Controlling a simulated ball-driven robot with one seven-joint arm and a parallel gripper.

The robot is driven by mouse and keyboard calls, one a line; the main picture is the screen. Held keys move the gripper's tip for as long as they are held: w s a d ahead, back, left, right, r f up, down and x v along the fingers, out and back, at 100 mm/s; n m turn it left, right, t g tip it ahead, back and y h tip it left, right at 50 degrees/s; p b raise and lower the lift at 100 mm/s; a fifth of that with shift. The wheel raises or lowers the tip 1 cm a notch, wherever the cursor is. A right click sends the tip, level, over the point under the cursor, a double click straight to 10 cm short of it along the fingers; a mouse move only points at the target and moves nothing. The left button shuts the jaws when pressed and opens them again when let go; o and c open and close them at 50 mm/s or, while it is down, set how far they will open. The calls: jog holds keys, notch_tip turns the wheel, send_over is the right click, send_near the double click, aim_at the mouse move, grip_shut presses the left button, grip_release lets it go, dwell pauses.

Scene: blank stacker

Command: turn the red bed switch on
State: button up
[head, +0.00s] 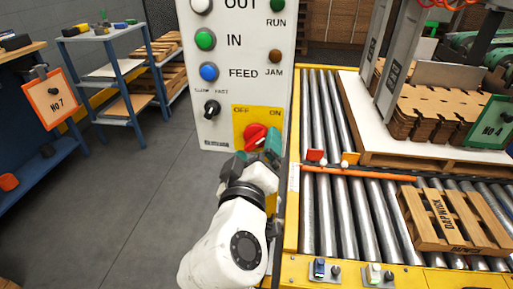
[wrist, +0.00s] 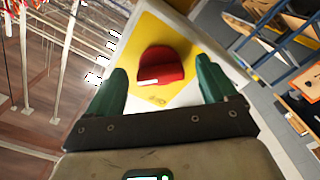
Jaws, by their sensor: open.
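The red bed switch (head: 255,135) is a rotary knob on a yellow plate (head: 240,113) low on the white control panel (head: 238,65). The plate reads OFF at upper left and ON at upper right. My gripper (head: 258,152) is at the knob, its teal fingers open. In the wrist view the red knob (wrist: 162,68) shows between the two spread fingers, one on each side, with a gap visible beside each. The fingers hide part of the plate, and I cannot tell which setting the knob points to.
Above the switch are a black slow/fast selector (head: 211,108), a blue FEED button (head: 209,72) and a green IN button (head: 205,40). A roller conveyor (head: 345,215) with a pallet (head: 452,220) lies to the right. Open floor (head: 130,200) lies to the left.

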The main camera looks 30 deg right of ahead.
jog(key=v, duration=1)
jog(key=s+d+f+m+g+y, duration=0.15)
jog(key=d+f+g, duration=0.35)
jog(key=f, duration=0.5)
jog(key=s+d+f+n+g+y, duration=0.1)
jog(key=s+d+f+g+y, duration=0.15)
jog(key=d+f, duration=0.55)
jog(key=s+d+f+m+g+y, duration=0.15)
jog(key=s+f+g+y, duration=0.45)
jog(key=s+f, duration=1)
notch_tip(320, 180, up, 18)
jog(key=s+p, duration=0.1)
jog(key=p, duration=1.6)
jog(key=shift+a+p, duration=0.3)
jog(key=shift+p, duration=0.1)
jog(key=shift+f, duration=0.1)
jog(key=shift+c, duration=0.2)
